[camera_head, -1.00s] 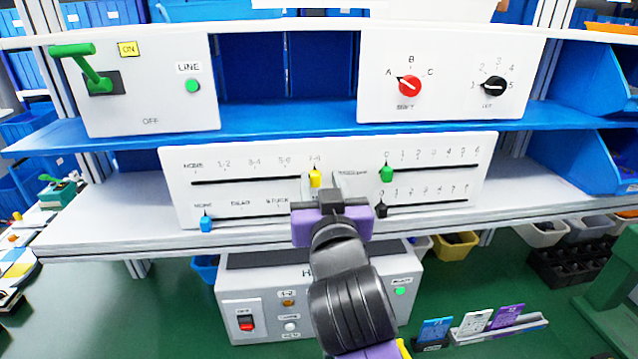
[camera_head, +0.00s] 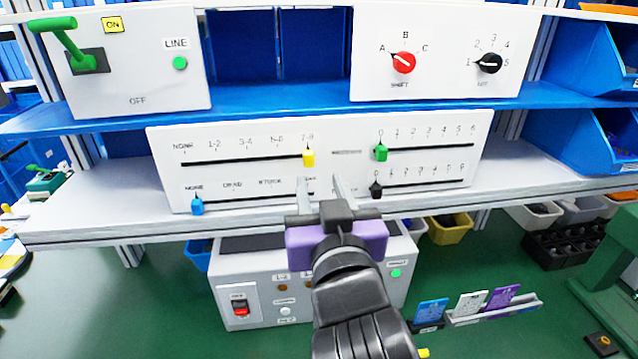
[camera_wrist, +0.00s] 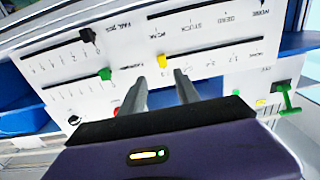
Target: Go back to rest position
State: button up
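My gripper (camera_head: 321,190) is in front of the white slider panel (camera_head: 240,140). Its two fingers stand apart with nothing between them; they also show in the wrist view (camera_wrist: 160,88). The yellow slider (camera_head: 308,157) is at the 7-8 end of its upper left scale. The green slider (camera_head: 380,151) and black slider (camera_head: 376,189) are at 0. The blue slider (camera_head: 197,205) is at NONE. The red rotary switch (camera_head: 403,62) points at A. The black rotary switch (camera_head: 489,63) points left, toward 1.
A green lever (camera_head: 75,50) is raised beside the ON label, with a green LINE lamp (camera_head: 180,63). A control box (camera_head: 260,275) stands below the shelf. Blue bins (camera_head: 590,60) sit at right. A card holder (camera_head: 495,310) is on the green floor.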

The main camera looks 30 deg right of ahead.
dwell(0.4)
jog(key=a+r+n+t+y, duration=0.2)
jog(key=a+r+t, duration=0.1)
jog(key=a+r, duration=0.1)
jog(key=s+a+f+n+y, duration=0.2)
jog(key=s+f+n+y, duration=0.25)
jog(key=f, duration=0.35)
jog(key=s+d+f+m+g, duration=0.1)
jog(key=s+d+f, duration=0.1)
jog(key=s+f, duration=0.4)
jog(key=s+d+f+m+g, duration=0.1)
jog(key=s+f, duration=0.6)
jog(key=s, duration=0.7)
jog(key=s+d+f+m+g, duration=0.1)
jog(key=s+d+f+g, duration=0.2)
jog(key=s+f, duration=0.4)
jog(key=s+h, duration=0.1)
jog(key=s, duration=0.2)
jog(key=shift+d+f, duration=0.15)
jog(key=shift+f, duration=0.1)
